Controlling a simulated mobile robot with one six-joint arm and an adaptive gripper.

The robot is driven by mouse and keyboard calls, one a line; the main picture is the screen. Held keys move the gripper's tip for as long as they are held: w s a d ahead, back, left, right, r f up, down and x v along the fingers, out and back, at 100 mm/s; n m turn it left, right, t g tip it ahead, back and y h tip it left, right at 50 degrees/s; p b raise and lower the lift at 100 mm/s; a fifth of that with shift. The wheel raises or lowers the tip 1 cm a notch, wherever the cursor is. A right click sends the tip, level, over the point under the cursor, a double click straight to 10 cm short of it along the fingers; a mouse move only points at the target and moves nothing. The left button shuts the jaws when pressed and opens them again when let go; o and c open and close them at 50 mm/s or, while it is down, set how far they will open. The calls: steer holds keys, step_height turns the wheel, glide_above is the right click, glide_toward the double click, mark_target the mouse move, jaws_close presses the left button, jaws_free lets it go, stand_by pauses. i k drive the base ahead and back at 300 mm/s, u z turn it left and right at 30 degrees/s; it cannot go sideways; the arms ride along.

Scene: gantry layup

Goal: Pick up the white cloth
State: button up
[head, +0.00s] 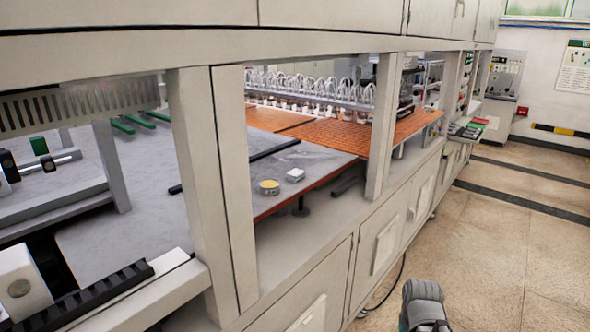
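A small white item (295,174), which looks like the folded white cloth, lies on a grey surface inside the machine's frame, seen through the opening between two posts. It is small in the picture, so its material is hard to tell. It sits close to the front edge of that surface, to the right of a round yellow-topped tin (269,186) and apart from it. My gripper is not in view; only a rounded grey part of my arm shows at the bottom edge, out over the floor.
Beige posts (380,125) and (215,190) flank the opening, with a beam (190,45) above. A black bar (275,149) lies behind the white item. An orange panel (345,135) and a row of white nozzles (310,88) are farther back. The floor (500,240) at right is clear.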

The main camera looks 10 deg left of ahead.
mark_target(294, 175)
steer(key=u, duration=0.15)
steer(key=i, duration=0.9)
steer(key=u, duration=0.15)
